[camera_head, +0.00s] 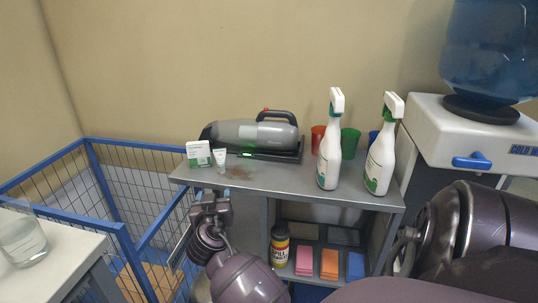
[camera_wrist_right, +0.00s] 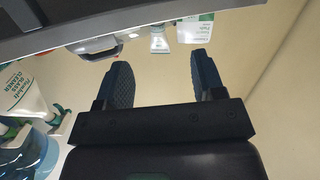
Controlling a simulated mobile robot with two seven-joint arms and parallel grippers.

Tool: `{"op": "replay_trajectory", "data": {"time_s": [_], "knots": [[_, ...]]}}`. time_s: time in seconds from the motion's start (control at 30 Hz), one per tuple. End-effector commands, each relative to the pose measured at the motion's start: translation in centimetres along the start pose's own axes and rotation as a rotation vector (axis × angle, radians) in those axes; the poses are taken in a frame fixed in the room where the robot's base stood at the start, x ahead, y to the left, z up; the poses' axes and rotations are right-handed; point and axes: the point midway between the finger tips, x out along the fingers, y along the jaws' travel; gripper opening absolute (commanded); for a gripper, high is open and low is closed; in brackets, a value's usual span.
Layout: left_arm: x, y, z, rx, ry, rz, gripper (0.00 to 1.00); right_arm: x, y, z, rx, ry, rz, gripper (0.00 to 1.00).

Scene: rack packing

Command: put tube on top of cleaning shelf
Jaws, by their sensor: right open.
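The small white tube (camera_head: 219,160) with green print stands on the grey top of the cleaning shelf (camera_head: 275,179), near its left front part. It also shows in the upside-down right wrist view (camera_wrist_right: 159,40), ahead of the gap between the fingers. My right gripper (camera_head: 211,196) is at the shelf's front left edge, just in front of the tube and apart from it. In the right wrist view its two dark fingers (camera_wrist_right: 163,72) are spread with nothing between them. My left gripper is not in view.
A white-green box (camera_head: 198,153) stands just left of the tube. A handheld vacuum (camera_head: 255,133) lies behind. Two spray bottles (camera_head: 329,148) and coloured cups (camera_head: 350,142) occupy the right. Sponges and a yellow-black can (camera_head: 280,246) sit below. A blue wire cage (camera_head: 120,229) adjoins the left.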

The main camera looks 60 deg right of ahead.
Motion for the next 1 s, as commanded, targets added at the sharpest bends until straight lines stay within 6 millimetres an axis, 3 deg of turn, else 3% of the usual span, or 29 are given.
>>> {"op": "replay_trajectory", "data": {"time_s": [0.03, 0.2, 0.37, 0.5, 0.7, 0.8, 1.0], "knots": [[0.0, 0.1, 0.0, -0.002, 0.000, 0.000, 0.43, -0.9, 0.6, 2.3, -0.046, -0.035, -0.046, 0.63], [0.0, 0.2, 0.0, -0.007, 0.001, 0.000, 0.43, -5.1, 2.1, 9.4, -0.193, -0.154, -0.251, 0.63], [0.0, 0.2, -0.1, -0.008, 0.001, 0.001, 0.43, -10.4, 4.1, 15.1, -0.293, -0.255, -0.445, 0.63], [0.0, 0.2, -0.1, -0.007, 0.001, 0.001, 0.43, -15.9, 6.3, 19.1, -0.344, -0.337, -0.605, 0.63], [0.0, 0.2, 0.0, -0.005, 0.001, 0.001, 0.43, -23.6, 9.6, 22.4, -0.360, -0.427, -0.789, 0.63], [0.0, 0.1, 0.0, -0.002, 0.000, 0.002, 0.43, -26.2, 10.7, 23.0, -0.351, -0.453, -0.843, 0.63], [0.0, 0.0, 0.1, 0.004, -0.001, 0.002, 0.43, -28.4, 11.7, 23.4, -0.340, -0.473, -0.885, 0.63]]}}
